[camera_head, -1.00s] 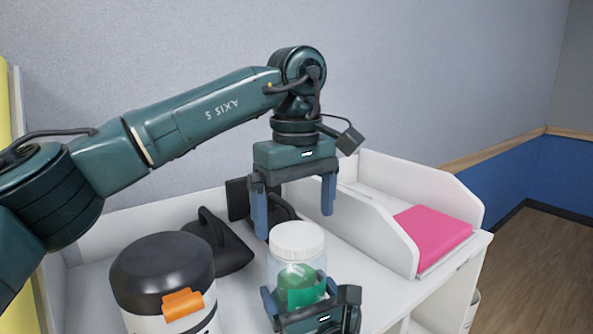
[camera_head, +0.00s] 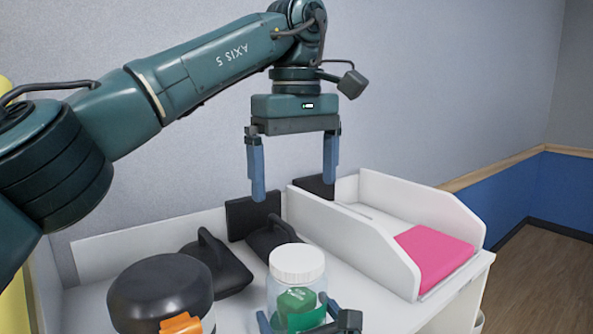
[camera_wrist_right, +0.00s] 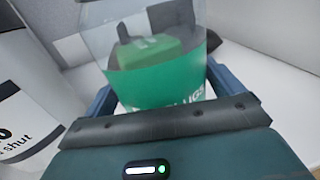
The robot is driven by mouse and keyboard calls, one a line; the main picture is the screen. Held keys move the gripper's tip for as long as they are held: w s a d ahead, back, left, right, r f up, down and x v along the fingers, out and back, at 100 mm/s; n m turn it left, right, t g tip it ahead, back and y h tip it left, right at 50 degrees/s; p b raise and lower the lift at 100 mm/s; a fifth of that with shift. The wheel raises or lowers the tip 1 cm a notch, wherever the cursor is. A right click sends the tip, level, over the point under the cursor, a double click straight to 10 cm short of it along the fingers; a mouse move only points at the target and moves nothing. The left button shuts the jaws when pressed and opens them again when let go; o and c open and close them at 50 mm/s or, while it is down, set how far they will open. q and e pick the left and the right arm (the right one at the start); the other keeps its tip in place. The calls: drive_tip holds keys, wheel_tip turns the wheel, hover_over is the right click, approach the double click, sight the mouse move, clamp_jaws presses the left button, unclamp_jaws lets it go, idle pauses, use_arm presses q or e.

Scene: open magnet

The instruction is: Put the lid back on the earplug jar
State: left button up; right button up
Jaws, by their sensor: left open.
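The clear earplug jar (camera_head: 275,296) stands upright on the white table, with a green label and a green thing inside. The white lid (camera_head: 297,262) sits level on its mouth. My left gripper (camera_head: 294,188) is open and empty, pointing down above the lid with a clear gap. My right gripper (camera_head: 300,322) is low at the jar, one finger on each side. The right wrist view shows the jar (camera_wrist_right: 150,85) between those fingers, which appear to press on it; the lid is out of that view.
A black-topped container (camera_head: 160,285) with an orange clasp stands left of the jar. Black handled objects (camera_head: 215,262) lie behind. A white-walled tray (camera_head: 350,240) with a pink block (camera_head: 435,254) is at the right. The wall is close behind.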

drive_tip(key=shift+o, duration=0.6)
drive_tip(key=shift+s, duration=0.1)
drive_tip(key=b+v, duration=0.1)
drive_tip(key=v, duration=1.2)
